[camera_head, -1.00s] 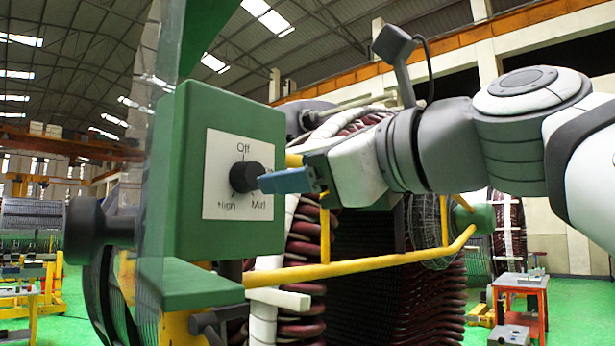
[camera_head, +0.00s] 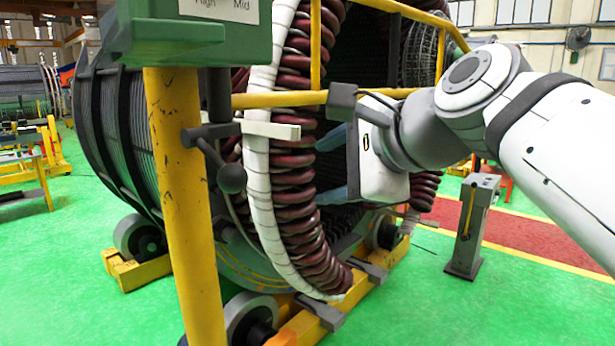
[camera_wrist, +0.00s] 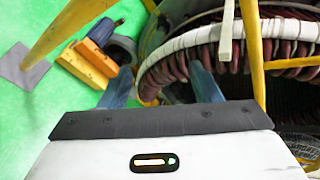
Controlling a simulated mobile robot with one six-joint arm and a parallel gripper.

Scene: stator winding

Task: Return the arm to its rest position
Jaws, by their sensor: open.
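My gripper (camera_head: 324,170) is open and empty in the head view, its blue fingers apart and pointing left. It is in front of the stator's maroon and white coils (camera_head: 290,170), to the right of the yellow post. Whether the fingers touch the coils cannot be told. In the wrist view my gripper (camera_wrist: 160,80) shows two spread blue fingers with nothing between them. My arm reaches in from the right, bent at the joint above the gripper.
A green control box (camera_head: 190,35) sits on a yellow post (camera_head: 185,200) at the left, with a dark ball-ended lever (camera_head: 230,178) beside it. Yellow rails (camera_head: 280,98) run close above my gripper. A grey pedestal (camera_head: 470,230) stands right. Green floor is open at front right.

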